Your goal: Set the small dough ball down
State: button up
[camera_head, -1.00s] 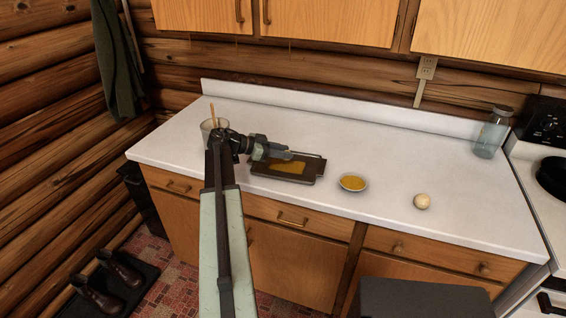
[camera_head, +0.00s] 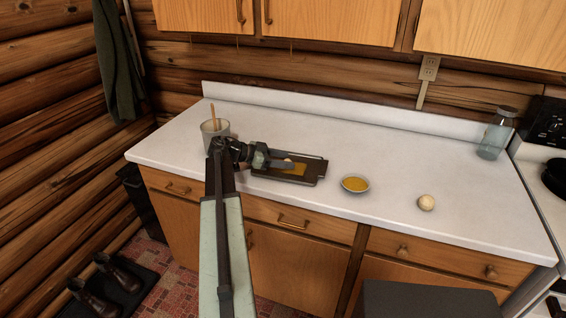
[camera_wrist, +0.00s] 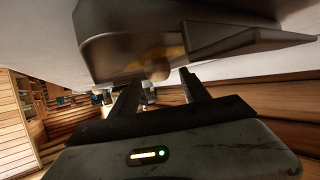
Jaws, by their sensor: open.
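A dark tray (camera_head: 319,169) with a yellow patch (camera_head: 297,170) lies on the white counter. My gripper (camera_head: 290,163) reaches over the tray from the left. In the wrist view its two fingers (camera_wrist: 157,82) are spread apart. A small tan dough ball (camera_wrist: 159,70) shows at the tray (camera_wrist: 105,45), between and just beyond the fingertips. In the head view the gripper mostly hides this ball (camera_head: 289,160). Another pale dough ball (camera_head: 426,202) sits alone on the counter to the right.
A small bowl of yellow contents (camera_head: 355,184) stands right of the tray. A cup with a wooden stick (camera_head: 214,130) is behind my arm at the left. A glass jar (camera_head: 495,135) stands at the back right near the stove. The counter between is clear.

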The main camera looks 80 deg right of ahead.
jog(key=p+v, duration=0.4)
jog(key=v, duration=0.7)
jog(key=shift+r, duration=0.1)
jog(key=shift+w+a, duration=0.3)
jog(key=shift+w, duration=0.1)
